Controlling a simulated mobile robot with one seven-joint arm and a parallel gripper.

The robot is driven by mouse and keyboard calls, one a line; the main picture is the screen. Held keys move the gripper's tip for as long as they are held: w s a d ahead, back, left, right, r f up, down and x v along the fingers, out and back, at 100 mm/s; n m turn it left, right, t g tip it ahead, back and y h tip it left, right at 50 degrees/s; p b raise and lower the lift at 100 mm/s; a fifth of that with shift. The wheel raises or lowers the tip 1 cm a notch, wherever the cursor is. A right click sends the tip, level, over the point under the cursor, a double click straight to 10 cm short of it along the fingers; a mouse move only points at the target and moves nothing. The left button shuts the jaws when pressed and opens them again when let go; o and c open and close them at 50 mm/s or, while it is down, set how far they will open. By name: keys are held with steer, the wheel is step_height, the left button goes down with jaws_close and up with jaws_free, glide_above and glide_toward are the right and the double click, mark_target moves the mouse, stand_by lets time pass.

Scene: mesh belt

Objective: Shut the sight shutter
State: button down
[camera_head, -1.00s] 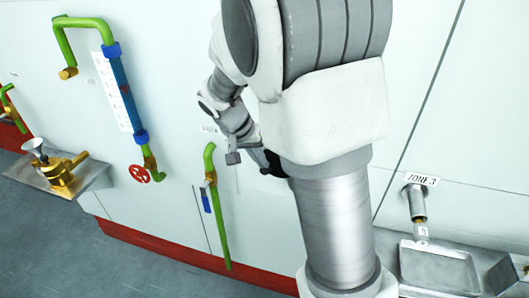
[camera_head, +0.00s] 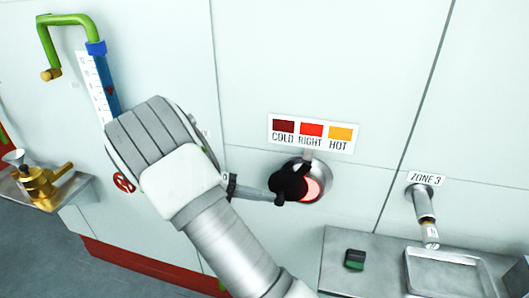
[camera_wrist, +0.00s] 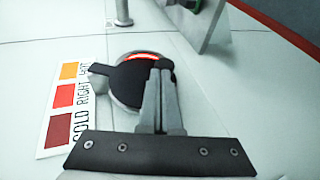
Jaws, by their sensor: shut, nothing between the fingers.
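The sight port on the pale wall is a round metal-rimmed opening with a red glow (camera_head: 313,188), below the colour card. The sight shutter (camera_head: 288,181) is a black disc covering the port's left part in the head view. A glowing crescent shows at its right. In the wrist view the black shutter (camera_wrist: 130,84) covers most of the port, with a thin red glowing strip (camera_wrist: 143,57) along one edge. My gripper (camera_head: 279,199) is shut and empty, its fingertips at the shutter; the wrist view shows the fingers (camera_wrist: 161,68) overlapping the disc's edge. I cannot tell whether they touch it.
The COLD/RIGHT/HOT card (camera_head: 311,134) is above the port. A ZONE 3 spout (camera_head: 425,210) and metal tray (camera_head: 445,272) are at right, with a green-black block (camera_head: 355,259) on the bench. Green pipework (camera_head: 66,22) and a brass fitting (camera_head: 40,187) are at left.

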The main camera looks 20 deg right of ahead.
mark_target(279, 205)
steer(key=d+f+h+b, duration=0.1)
steer(key=s+d+f+g+h+b, duration=0.1)
steer(key=h, duration=0.1)
steer(key=shift+s+d+f+n, duration=0.15)
steer(key=shift+s+f+n, duration=0.15)
steer(key=shift+f+n, duration=0.1)
steer(key=shift+s+d+f+n+g+h+b, duration=0.15)
steer(key=shift+s+d+f+n+h+b, duration=0.15)
steer(key=shift+d+h, duration=0.25)
steer(key=shift+s+d+f+n+g+h+b, duration=0.1)
steer(key=shift+s+d+n+g+h+b, duration=0.1)
steer(key=shift+s+d+h+b, duration=0.35)
steer(key=shift+w+a, duration=0.15)
